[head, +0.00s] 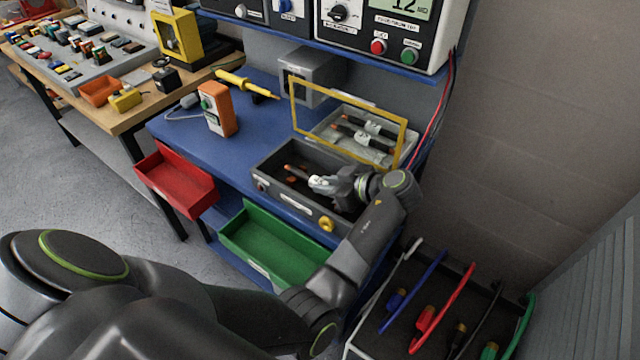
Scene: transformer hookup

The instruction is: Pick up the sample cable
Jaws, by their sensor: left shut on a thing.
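My left gripper (322,184) reaches into the dark grey open bin (268,187) on the blue bench. It is shut on a short dark piece, which I take to be the sample cable. An orange-brown end (291,171) shows just left of the fingers. The gripper and wrist hide most of the piece, and I cannot tell whether it is clear of the bin floor. My right gripper is not in view.
Behind the bin, a yellow frame (292,98) stands at a light tray (318,127) with dark labelled cables. Red (178,188) and green (277,245) drawers stick out in front. Coloured cables (445,308) stand at lower right. An orange meter (217,110) stands on the bench.

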